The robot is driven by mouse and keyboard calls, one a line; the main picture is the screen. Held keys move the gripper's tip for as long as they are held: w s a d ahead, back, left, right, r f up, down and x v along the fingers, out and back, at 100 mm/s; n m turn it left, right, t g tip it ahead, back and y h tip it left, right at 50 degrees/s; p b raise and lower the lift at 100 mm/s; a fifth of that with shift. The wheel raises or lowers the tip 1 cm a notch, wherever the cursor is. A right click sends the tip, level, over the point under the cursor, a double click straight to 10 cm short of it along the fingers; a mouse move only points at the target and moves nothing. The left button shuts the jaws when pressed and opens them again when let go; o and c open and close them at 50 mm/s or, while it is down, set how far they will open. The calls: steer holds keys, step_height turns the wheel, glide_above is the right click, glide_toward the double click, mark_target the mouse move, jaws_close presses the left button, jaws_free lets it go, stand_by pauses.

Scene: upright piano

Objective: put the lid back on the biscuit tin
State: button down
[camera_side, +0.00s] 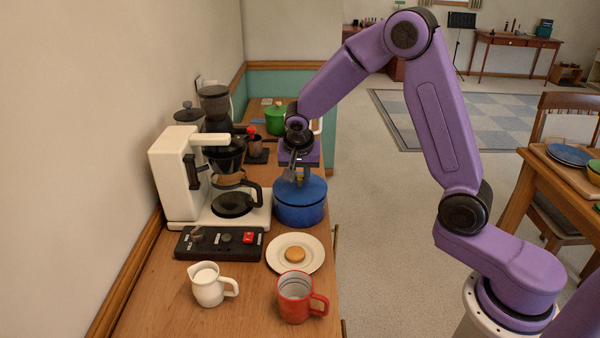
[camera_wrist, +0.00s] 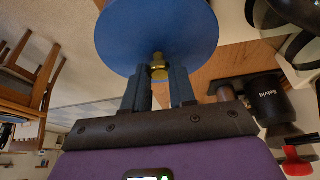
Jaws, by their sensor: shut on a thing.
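The blue biscuit tin (camera_side: 300,213) stands on the wooden counter, right of the coffee maker. Its round blue lid (camera_side: 313,187) is at the top of the tin, level or nearly so. I cannot tell whether it is fully seated or slightly above the rim. My gripper (camera_side: 299,178) is directly above, pointing down, shut on the lid's brass knob. In the wrist view my gripper (camera_wrist: 159,76) has its two fingers at either side of the brass knob (camera_wrist: 159,66), and the blue lid (camera_wrist: 155,28) hides the tin beneath.
A white coffee maker (camera_side: 175,178) stands close left of the tin. A plate (camera_side: 275,262) with a biscuit (camera_side: 295,254) lies in front, with a red mug (camera_side: 294,300) and a white jug (camera_side: 207,286) nearer. A green pot (camera_side: 277,120) stands behind. The counter's edge is close on the right.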

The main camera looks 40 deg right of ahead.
steer(key=shift+c, duration=1.8)
jaws_free()
steer(key=shift+r, duration=3.5)
jaws_close()
